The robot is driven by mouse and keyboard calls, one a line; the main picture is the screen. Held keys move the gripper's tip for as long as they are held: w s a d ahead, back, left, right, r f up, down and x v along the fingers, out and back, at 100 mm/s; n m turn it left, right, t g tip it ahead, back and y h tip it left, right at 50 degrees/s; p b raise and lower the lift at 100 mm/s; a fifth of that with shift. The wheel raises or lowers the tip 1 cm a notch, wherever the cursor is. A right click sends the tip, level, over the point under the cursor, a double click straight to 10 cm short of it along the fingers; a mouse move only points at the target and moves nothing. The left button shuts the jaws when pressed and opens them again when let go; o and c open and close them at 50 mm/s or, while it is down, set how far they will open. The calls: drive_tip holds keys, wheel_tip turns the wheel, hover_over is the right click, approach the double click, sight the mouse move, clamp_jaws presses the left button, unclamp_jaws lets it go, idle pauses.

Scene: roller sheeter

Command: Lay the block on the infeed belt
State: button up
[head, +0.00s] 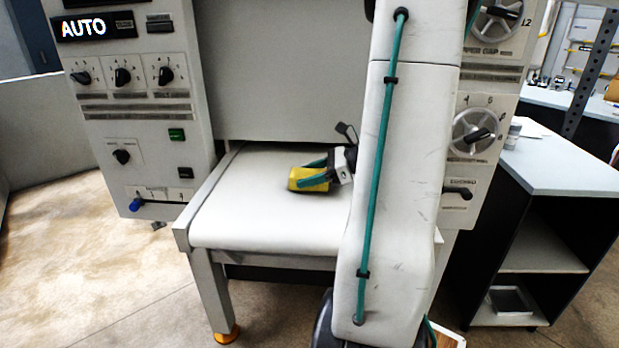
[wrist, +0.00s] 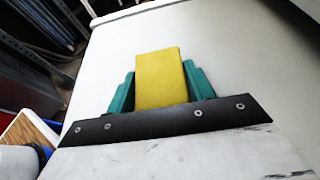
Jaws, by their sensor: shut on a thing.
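The yellow block (head: 309,179) is between the green fingers of my gripper (head: 318,172), over the white infeed belt (head: 240,220) in the head view. My gripper is shut on the block. In the wrist view the block (wrist: 160,75) sits between the two green fingers, with the pale belt (wrist: 235,50) behind it. The block appears low over the belt or touching it; I cannot tell which. My arm hides the right part of the belt in the head view.
The machine's left control panel (head: 135,100) and right panel (head: 490,130) flank the belt. A grey-topped shelf unit (head: 565,165) stands at the right. Bare floor (head: 90,260) lies at the left. The belt's front and left areas are clear.

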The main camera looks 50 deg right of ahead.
drive_tip(key=shift+f, duration=0.35)
drive_tip(key=shift+f, duration=0.15)
drive_tip(key=o, duration=1.1)
